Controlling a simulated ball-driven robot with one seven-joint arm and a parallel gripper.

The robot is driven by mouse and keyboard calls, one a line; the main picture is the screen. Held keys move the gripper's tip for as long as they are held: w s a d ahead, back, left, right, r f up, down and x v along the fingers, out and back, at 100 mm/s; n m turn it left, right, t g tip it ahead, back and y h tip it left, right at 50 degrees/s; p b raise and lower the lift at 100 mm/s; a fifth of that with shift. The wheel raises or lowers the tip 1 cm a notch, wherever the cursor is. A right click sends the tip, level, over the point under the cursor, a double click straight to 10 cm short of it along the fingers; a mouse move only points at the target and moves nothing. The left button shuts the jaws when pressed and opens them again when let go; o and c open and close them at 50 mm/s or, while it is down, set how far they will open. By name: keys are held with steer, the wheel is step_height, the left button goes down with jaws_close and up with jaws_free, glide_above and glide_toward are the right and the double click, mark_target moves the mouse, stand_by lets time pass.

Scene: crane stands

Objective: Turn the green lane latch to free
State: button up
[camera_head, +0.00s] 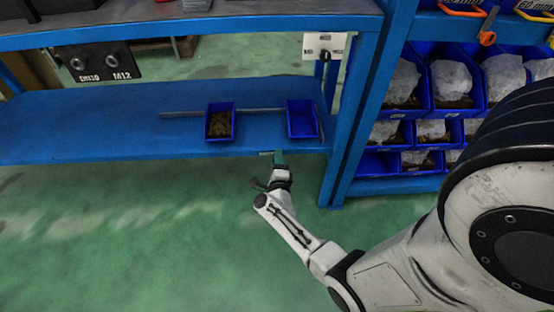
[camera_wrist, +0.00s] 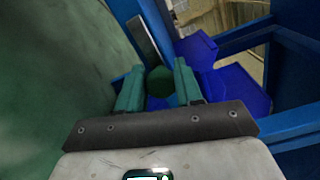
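My gripper (camera_head: 279,157) is at the front edge of the blue shelf, below the empty blue bin. In the wrist view its two teal fingers (camera_wrist: 159,68) stand apart, with a dark green knob-like piece (camera_wrist: 160,80), apparently the green lane latch, between them. The piece nearly fills the gap; I cannot tell whether both fingers touch it. In the head view a small green bit (camera_head: 265,153) shows at the shelf edge beside the fingertips. The latch's turn position and its pivot are hidden.
The blue shelf (camera_head: 100,125) carries a bin of brown parts (camera_head: 220,122), an empty blue bin (camera_head: 302,118) and a grey rail (camera_head: 180,114). A blue upright (camera_head: 355,110) stands to the right, beside racked bins (camera_head: 450,85). The green floor in front is clear.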

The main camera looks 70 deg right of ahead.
steer(key=o, duration=0.4)
steer(key=shift+a, duration=0.1)
steer(key=p+v, duration=0.3)
steer(key=v, duration=0.7)
steer(key=shift+s+a, duration=0.15)
steer(key=shift+a, duration=0.15)
